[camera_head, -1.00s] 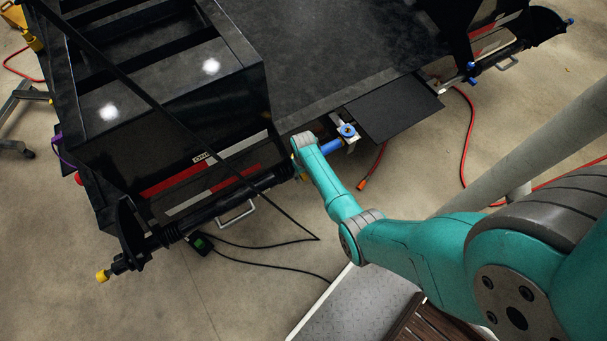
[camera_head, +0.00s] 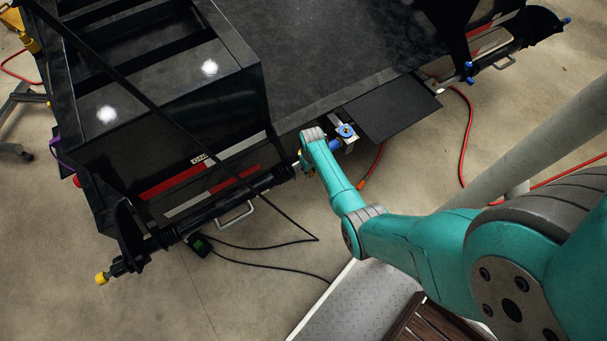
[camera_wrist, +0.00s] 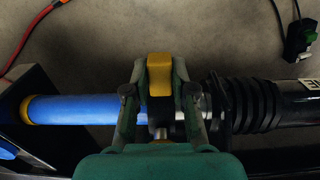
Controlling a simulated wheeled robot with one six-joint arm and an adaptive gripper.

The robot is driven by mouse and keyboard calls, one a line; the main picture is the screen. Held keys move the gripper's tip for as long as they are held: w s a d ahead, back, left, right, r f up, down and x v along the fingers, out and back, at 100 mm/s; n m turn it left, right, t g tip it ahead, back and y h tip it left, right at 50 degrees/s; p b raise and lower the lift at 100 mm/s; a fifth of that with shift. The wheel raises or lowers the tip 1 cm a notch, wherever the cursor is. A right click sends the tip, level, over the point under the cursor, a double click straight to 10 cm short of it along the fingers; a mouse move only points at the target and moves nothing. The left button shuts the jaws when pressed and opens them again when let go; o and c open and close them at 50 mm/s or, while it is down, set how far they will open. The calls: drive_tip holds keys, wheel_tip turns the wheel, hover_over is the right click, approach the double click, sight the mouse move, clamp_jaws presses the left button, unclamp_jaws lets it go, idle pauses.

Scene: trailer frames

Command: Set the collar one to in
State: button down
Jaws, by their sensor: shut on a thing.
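In the wrist view my gripper (camera_wrist: 159,88) is shut on a yellow block (camera_wrist: 159,75), which looks like the grip of collar one. The block stands over a bar. To its left the bar is a blue tube (camera_wrist: 80,109) with a yellow ring at its far end. To its right are a bright metal section and a black ribbed sleeve (camera_wrist: 245,105). In the head view the ONE label (camera_head: 200,158) is on the black trailer frame, with the ribbed sleeve (camera_head: 285,173) below and right of it. My wrist hides most of the gripper there; the collar's exact seat is hidden.
A blue-capped fitting (camera_head: 346,131) and a black flat plate (camera_head: 392,107) lie just right of my wrist. A black cable (camera_head: 285,246) runs to a small box with a green button (camera_head: 200,245). A red cable (camera_head: 470,130) crosses the floor at right.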

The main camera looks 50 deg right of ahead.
drive_tip(key=s+d, duration=0.3)
drive_tip(key=d, duration=0.9)
drive_tip(key=shift+s+d, duration=0.3)
drive_tip(key=shift+s, duration=0.05)
drive_tip(key=c, duration=1)
unclamp_jaws()
drive_tip(key=shift+o, duration=0.2)
wheel_tip(320, 180, up, 12)
